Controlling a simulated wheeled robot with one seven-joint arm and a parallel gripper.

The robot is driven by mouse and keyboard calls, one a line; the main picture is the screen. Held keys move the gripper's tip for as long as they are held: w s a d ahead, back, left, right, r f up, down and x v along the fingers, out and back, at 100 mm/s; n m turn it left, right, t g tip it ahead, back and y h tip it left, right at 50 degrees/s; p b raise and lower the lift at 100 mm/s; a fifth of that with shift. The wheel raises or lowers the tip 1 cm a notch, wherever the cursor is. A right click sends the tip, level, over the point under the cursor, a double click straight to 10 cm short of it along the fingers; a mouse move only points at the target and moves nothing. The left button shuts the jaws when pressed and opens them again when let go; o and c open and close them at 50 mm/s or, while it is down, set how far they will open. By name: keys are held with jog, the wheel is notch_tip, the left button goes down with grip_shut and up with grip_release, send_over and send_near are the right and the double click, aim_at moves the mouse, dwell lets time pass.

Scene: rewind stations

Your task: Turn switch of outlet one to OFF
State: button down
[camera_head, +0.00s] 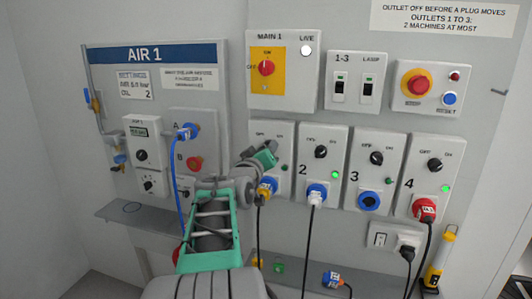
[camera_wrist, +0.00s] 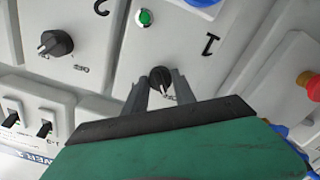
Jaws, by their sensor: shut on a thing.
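Outlet one is the left panel (camera_head: 285,188) of the lower row, partly hidden behind my gripper. My gripper (camera_head: 268,150) is at its upper part and covers the switch in the head view. In the wrist view, which is turned upside down, the dark round switch (camera_wrist: 160,80) sits between the two fingers of my gripper (camera_wrist: 159,88), which are shut on it. An OFF label shows partly beside the switch, close to the fingers. The exact pointing of the switch is hard to tell. A green lamp (camera_wrist: 145,17) is near it; in the head view it looks dull.
Outlets two (camera_head: 322,168), three (camera_head: 376,170) and four (camera_head: 432,175) stand to the right. A blue plug (camera_head: 267,187) with a cable sits below my gripper on outlet one. The main box (camera_head: 283,85) is above. The AIR 1 panel (camera_head: 155,55) is at left.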

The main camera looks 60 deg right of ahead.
jog(key=shift+n, duration=0.5)
jog(key=c, duration=1)
grip_release()
jog(key=a, duration=0.2)
jog(key=s+a, duration=0.1)
jog(key=a, duration=0.4)
jog(key=shift+s+a+b, duration=0.15)
jog(key=shift+a+b, duration=0.2)
jog(key=shift+b, duration=0.05)
